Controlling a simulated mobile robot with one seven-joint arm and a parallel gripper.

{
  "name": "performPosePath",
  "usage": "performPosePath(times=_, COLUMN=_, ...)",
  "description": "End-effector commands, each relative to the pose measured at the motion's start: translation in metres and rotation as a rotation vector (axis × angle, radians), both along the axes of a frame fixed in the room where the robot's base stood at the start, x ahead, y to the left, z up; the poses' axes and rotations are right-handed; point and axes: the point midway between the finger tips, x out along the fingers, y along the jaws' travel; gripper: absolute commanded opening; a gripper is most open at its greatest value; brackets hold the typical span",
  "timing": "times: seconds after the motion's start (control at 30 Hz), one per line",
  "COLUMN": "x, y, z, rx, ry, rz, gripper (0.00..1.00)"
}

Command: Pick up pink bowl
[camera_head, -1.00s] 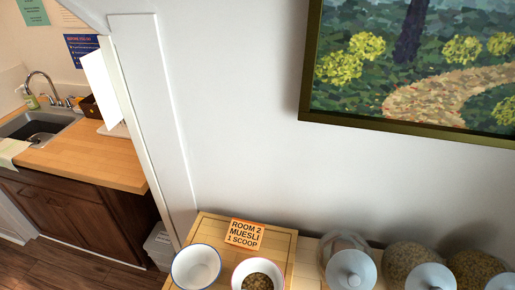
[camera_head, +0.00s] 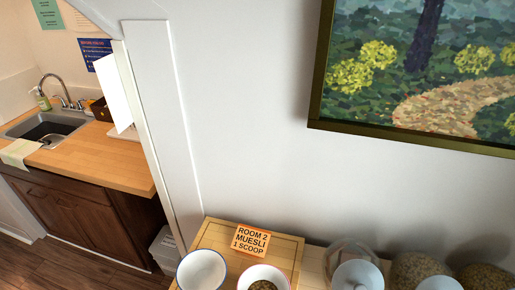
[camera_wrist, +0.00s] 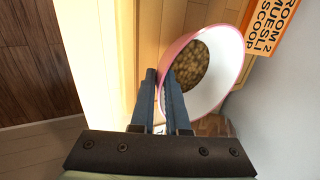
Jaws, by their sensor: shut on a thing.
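The pink bowl (camera_wrist: 237,70) has a white inside and a pink outside, and holds brown muesli (camera_wrist: 191,64). In the wrist view my gripper (camera_wrist: 159,78) is shut on the bowl's near rim, one finger inside and one outside. In the head view the bowl (camera_head: 282,275) is at the bottom edge, cut off by the frame; my gripper does not show there. I cannot tell whether the bowl touches the board under it.
A blue-rimmed white bowl (camera_head: 201,271) stands left of it on the wooden board (camera_head: 217,236). An orange muesli sign (camera_head: 251,240) is behind. A wall rises behind; a sink counter (camera_head: 110,166) is at the left.

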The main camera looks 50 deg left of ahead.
Motion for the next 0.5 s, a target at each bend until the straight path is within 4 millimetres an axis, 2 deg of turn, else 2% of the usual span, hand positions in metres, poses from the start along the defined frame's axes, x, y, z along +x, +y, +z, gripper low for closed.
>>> performPosePath(times=0.27, x=0.001, y=0.000, z=0.020, rx=0.002, ry=-0.002, rz=-0.001, gripper=0.00)
performPosePath(times=0.5, x=0.001, y=0.001, z=0.046, rx=0.003, ry=-0.004, rz=-0.001, gripper=0.00)
